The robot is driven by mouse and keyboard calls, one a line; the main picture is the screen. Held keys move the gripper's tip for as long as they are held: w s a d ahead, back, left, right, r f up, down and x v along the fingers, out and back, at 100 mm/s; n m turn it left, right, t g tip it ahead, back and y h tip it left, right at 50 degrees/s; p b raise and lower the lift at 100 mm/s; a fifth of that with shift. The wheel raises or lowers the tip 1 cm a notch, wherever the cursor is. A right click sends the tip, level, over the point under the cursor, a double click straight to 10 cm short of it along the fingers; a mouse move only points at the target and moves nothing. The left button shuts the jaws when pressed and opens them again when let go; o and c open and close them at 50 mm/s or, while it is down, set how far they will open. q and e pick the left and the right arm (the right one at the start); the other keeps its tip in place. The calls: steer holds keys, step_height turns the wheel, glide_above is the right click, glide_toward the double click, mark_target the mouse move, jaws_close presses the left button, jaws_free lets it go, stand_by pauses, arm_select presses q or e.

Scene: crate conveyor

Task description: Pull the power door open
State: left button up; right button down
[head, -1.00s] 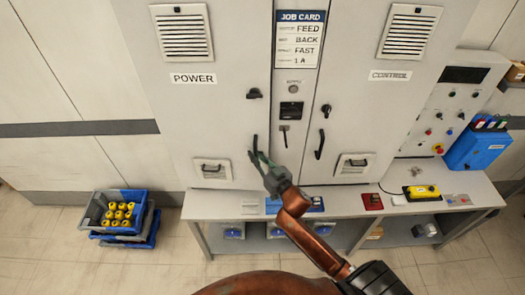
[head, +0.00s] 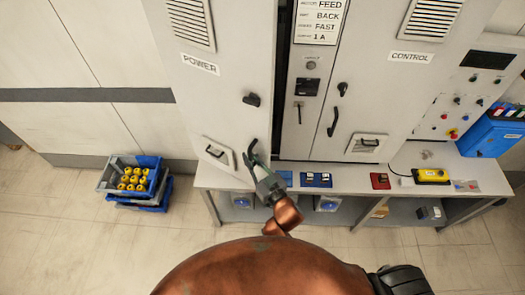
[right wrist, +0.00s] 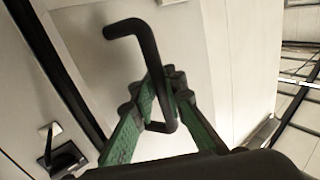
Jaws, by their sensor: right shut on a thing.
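The power door (head: 222,112) is the left cabinet door, marked by a POWER label (head: 200,64). It stands slightly ajar, with a dark gap (head: 284,60) along its right edge. My right gripper (head: 257,164) is shut on the lower part of the black door handle (head: 250,149). The right wrist view shows the green-padded fingers (right wrist: 160,98) closed around the bent black handle (right wrist: 148,50). A black turn latch (head: 251,99) sits above the handle. My left gripper is not in view.
The control door (head: 385,90) on the right is shut. A bench (head: 345,182) runs below the doors, carrying switch boxes and a yellow pendant (head: 431,175). Stacked crates with yellow parts (head: 152,190) stand on the floor at left, with free floor between them and the bench.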

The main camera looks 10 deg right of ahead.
steer(key=shift+s+a+f, duration=0.1)
steer(key=shift+s+a, duration=0.3)
steer(key=c, duration=2)
jaws_free()
steer(key=shift+s+d, duration=0.15)
steer(key=shift+s, duration=0.05)
steer(key=shift+c, duration=0.2)
steer(key=shift+o, duration=0.3)
steer(key=shift+w, duration=0.1)
steer(key=v, duration=1.2)
steer(key=shift+c, duration=0.3)
